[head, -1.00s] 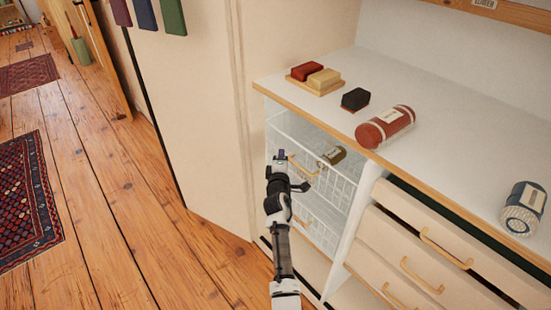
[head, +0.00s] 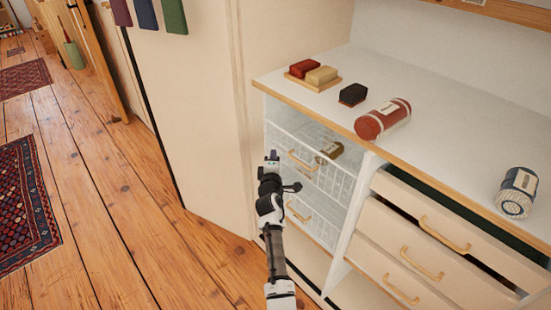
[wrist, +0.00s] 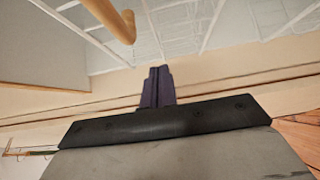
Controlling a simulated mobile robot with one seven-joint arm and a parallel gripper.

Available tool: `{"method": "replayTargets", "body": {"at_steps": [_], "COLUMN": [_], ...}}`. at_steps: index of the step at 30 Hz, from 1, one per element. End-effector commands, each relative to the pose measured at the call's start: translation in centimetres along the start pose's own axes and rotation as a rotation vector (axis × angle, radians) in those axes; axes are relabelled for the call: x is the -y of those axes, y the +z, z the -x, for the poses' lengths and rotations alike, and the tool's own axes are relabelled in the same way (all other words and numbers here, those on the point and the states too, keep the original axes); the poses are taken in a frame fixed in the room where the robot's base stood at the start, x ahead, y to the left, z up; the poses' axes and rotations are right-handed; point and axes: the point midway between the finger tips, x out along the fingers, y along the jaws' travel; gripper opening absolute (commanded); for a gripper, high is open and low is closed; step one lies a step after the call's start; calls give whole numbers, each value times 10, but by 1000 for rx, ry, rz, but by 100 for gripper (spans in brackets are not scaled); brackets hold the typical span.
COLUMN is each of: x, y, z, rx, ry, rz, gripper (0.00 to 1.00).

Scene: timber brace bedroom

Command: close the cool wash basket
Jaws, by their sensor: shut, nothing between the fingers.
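Two white wire baskets with wooden handles sit one above the other in the cabinet's left bay. The upper basket (head: 328,179) holds a brown labelled item (head: 330,149); its handle (head: 301,161) faces me. The lower basket (head: 318,226) shows partly behind my arm. I see no readable name on either, so I cannot tell which is the cool wash one, nor exactly how far each stands out. My gripper (head: 271,156) is shut and empty, in front of and left of the upper handle. In the wrist view, the shut fingers (wrist: 155,87) point toward wire mesh, with a wooden handle (wrist: 122,22) above left.
On the white counter (head: 440,140) are soap-like bars on a wooden tray (head: 312,82), a dark block (head: 353,94), a red roll (head: 383,119) and a blue-white roll (head: 517,192). Drawers (head: 420,220) stand right of the baskets.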

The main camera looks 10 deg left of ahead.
Motion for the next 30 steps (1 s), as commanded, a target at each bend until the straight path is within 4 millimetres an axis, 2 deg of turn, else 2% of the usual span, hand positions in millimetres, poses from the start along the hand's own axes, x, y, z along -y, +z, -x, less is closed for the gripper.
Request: {"method": "replayTargets", "body": {"at_steps": [3, 9, 15, 19, 26, 29, 30], "x": [1, 2, 2, 1, 1, -21, -36], "y": [-1, -2, -3, -3, -3, -19, -29], "z": [26, 64, 90, 99, 101, 100, 99], "rx": [-1, -3, -5, -5, -5, -38, -61], "ry": [-2, -3, -2, -2, -1, 41, 69], "rz": [-3, -2, -2, 0, 0, -40, -69], "gripper": [0, 0, 0, 0, 0, 0, 0]}}
